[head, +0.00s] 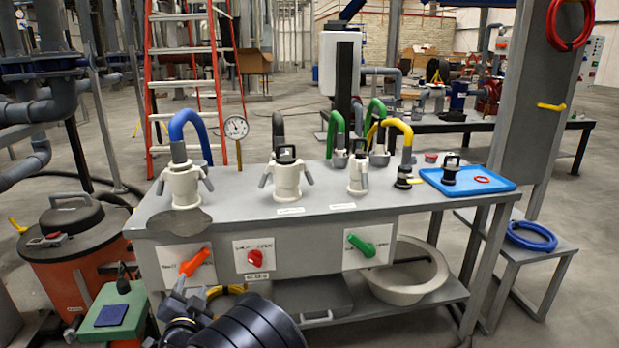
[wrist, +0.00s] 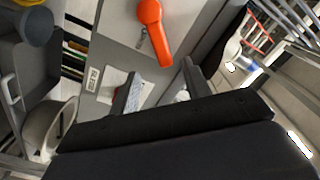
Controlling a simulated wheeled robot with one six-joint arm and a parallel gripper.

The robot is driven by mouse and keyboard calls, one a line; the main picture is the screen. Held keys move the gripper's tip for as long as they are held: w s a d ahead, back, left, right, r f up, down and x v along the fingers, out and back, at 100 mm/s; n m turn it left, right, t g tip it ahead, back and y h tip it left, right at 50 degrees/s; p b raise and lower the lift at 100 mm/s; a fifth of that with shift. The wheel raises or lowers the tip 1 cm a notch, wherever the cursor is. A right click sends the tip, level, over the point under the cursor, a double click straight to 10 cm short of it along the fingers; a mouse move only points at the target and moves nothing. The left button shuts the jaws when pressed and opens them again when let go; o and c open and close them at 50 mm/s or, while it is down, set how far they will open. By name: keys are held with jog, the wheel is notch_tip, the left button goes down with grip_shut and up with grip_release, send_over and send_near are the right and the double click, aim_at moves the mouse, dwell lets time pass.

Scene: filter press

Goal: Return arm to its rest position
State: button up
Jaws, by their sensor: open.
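My arm reaches in from the bottom of the head view, dark and ribbed, with my gripper (head: 181,296) just below the orange lever (head: 195,262) on the bench's front left panel. In the wrist view my gripper (wrist: 162,79) is open, with its two grey fingers apart and nothing held between them. The orange lever (wrist: 152,32) lies beyond the fingertips, its lower end in line with the gap. I cannot tell how near the fingers are to the panel. A dark part of my gripper hides the lower wrist view.
The grey bench (head: 240,208) carries white fittings with hoses and a blue tray (head: 467,180). Its front has a red knob (head: 254,257) and a green lever (head: 360,245). A grey basin (head: 408,283) sits on the lower shelf. A green-topped stand (head: 112,310) is close at left.

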aim_at(198, 263)
jog(key=b+x, duration=0.2)
jog(key=x, duration=0.7)
jog(key=shift+w+a, duration=0.1)
jog(key=shift+w, duration=0.1)
jog(key=shift+s, duration=0.15)
jog(key=shift+s, duration=0.55)
jog(key=p+v, duration=0.3)
jog(key=v, duration=0.6)
jog(key=b+x, duration=0.3)
jog(key=x, duration=0.7)
jog(key=shift+w+f, duration=0.1)
jog(key=shift+w, duration=0.25)
jog(key=shift+s+r+n+p, duration=0.15)
jog(key=shift+r+n+p, duration=0.2)
jog(key=shift+n, duration=0.15)
jog(key=shift+s+a+n, duration=0.1)
jog(key=shift+a+n, duration=0.15)
jog(key=shift+n, duration=0.35)
